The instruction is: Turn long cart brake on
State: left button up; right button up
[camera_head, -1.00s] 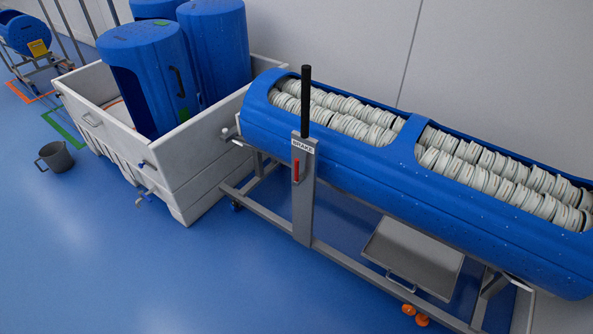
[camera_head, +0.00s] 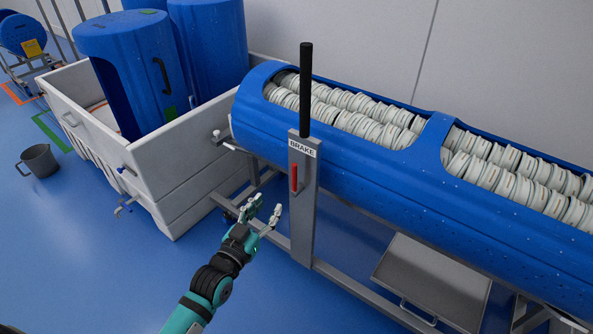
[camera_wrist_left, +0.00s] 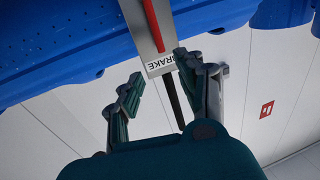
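The long cart (camera_head: 350,175) is a blue trough on a grey frame. Its grey post (camera_head: 303,225) carries a label reading BRAKE (camera_head: 302,148), a small red handle (camera_head: 294,179) hanging upright, and a tall black lever (camera_head: 305,90) standing vertical above it. My left gripper (camera_head: 264,209) is open and empty, below and left of the red handle and apart from it. In the left wrist view the red handle (camera_wrist_left: 153,22), label (camera_wrist_left: 161,64) and black lever (camera_wrist_left: 172,98) appear upside down, beyond the spread fingers (camera_wrist_left: 158,75). My right gripper is not in view.
White discs (camera_head: 365,115) fill the trough. A white bin (camera_head: 190,165) with blue tubs (camera_head: 130,65) stands close on the cart's left. A metal tray (camera_head: 430,280) sits low under the cart. A grey bucket (camera_head: 40,160) stands far left. Blue floor (camera_head: 90,250) at front left is clear.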

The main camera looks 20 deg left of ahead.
aim_at(293, 172)
pick_arm(q)
jog(key=w, duration=0.5)
jog(key=w+d+b, duration=0.1)
jog(key=w, duration=0.4)
jog(key=w+d+b, duration=0.1)
jog(key=w, duration=0.3)
jog(key=shift+w+d+f, duration=0.1)
jog(key=shift+w, duration=0.3)
jog(key=shift+w+d, duration=0.1)
jog(key=shift+w, duration=0.35)
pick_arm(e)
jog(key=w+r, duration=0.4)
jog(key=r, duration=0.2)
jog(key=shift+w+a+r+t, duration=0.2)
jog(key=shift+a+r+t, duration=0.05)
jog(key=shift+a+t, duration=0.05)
pick_arm(q)
grip_shut()
jog(key=shift+f, duration=0.1)
